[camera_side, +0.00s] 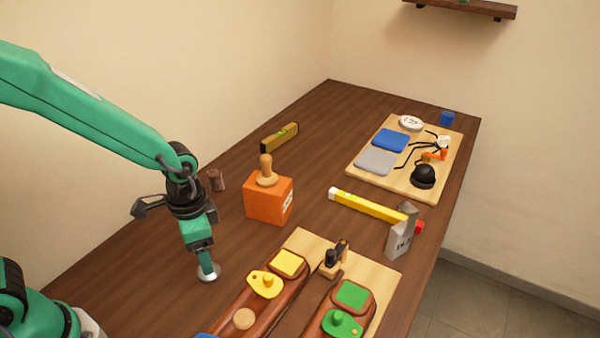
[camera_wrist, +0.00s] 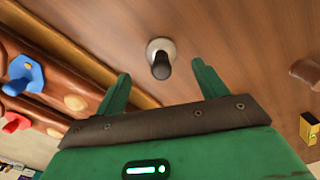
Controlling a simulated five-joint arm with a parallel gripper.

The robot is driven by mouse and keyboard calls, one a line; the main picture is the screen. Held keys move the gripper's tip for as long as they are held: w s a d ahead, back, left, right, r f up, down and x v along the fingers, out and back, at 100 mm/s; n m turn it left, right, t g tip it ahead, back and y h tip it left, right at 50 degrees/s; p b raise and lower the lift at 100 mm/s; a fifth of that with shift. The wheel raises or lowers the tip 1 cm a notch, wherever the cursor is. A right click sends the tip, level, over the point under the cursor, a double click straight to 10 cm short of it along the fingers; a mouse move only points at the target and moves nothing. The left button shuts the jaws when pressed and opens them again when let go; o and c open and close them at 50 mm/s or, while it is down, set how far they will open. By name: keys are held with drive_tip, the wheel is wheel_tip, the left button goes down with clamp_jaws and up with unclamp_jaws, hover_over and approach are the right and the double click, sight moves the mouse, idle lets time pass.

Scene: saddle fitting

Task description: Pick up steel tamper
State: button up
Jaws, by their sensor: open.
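The steel tamper (camera_side: 208,273) stands upright on the wooden table, left of the long brown pieces. Its round steel base shows below my gripper (camera_side: 203,254), which hides part of its handle. In the wrist view the tamper (camera_wrist: 161,67) shows a dark handle and a pale metal base. My gripper (camera_wrist: 161,78) is open there, one green finger to each side of the handle's line. The handle top lies just beyond the fingertips, and I see no contact.
An orange block (camera_side: 268,198) with a wooden knob stands behind the tamper. Brown saddle-like pieces (camera_side: 246,303) with coloured parts lie on a light board to the right. A dark brown cylinder (camera_side: 216,180) and a level (camera_side: 280,137) stand farther back. Table around the tamper is bare.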

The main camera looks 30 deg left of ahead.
drive_tip(key=shift+f, duration=0.4)
drive_tip(key=shift+f, duration=0.15)
drive_tip(key=shift+w+f, duration=0.1)
drive_tip(key=shift+f, duration=2.35)
drive_tip(key=c, duration=1.3)
